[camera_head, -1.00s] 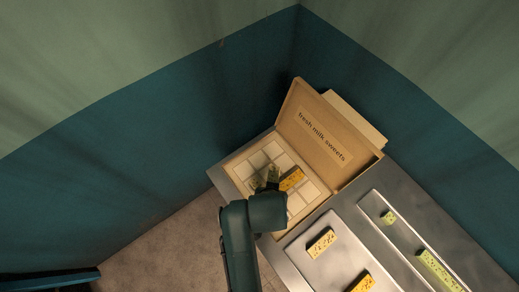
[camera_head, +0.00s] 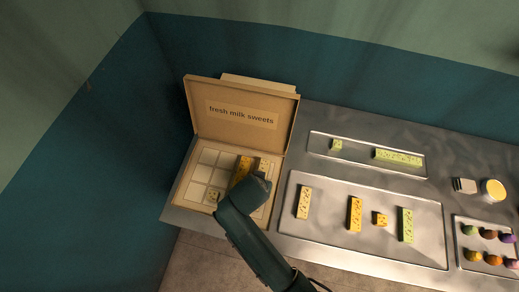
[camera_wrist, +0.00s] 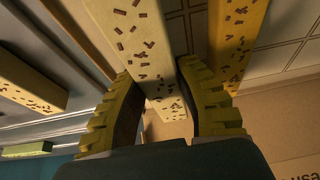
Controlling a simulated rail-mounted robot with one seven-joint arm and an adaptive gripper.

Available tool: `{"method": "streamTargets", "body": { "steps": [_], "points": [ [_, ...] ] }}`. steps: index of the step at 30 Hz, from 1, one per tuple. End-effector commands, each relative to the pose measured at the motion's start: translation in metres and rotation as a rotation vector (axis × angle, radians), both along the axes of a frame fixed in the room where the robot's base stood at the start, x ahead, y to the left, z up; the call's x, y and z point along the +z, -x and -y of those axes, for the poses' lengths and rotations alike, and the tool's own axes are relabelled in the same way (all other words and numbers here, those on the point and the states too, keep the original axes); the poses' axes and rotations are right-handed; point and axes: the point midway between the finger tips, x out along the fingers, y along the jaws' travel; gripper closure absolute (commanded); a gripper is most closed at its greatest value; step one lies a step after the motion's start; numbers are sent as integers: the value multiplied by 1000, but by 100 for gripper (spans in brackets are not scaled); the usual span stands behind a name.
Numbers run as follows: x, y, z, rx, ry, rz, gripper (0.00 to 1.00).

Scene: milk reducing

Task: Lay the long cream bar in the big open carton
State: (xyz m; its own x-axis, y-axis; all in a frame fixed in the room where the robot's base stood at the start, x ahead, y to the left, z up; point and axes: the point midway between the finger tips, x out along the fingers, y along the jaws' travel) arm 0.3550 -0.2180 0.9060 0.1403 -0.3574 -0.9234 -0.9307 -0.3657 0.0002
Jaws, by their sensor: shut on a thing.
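The big open carton (camera_head: 178,191) stands at the left end of the counter, its lid raised and marked "fresh milk sweets". My gripper (camera_wrist: 161,92) is shut on a long cream bar with brown flecks (camera_wrist: 143,38). In the head view my arm reaches over the carton and hides the fingers; the bar (camera_head: 264,163) shows just behind the wrist. A yellow-orange bar (camera_wrist: 236,35) lies beside it in the carton, also seen in the head view (camera_head: 242,169). I cannot tell whether the held bar touches the carton floor.
The front tray (camera_head: 330,232) holds a cream-yellow bar (camera_head: 304,202), an orange bar (camera_head: 355,214), a small orange piece (camera_head: 380,219) and a green bar (camera_head: 407,225). A back tray (camera_head: 358,157) holds green pieces. Left compartments (camera_head: 208,157) look empty.

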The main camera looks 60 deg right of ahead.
Motion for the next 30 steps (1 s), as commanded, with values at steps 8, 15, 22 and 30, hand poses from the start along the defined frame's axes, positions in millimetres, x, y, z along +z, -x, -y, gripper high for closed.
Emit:
{"method": "streamTargets", "body": {
  "steps": [8, 15, 22, 30],
  "points": [
    [-14, -1, 0, 2, 0, 2, 100],
    [-18, 0, 0, 2, -1, 0, 48],
    [-18, 0, 0, 2, -1, 0, 45],
    [10, 3, -9, 4, 0, 2, 45]
  ]
}}
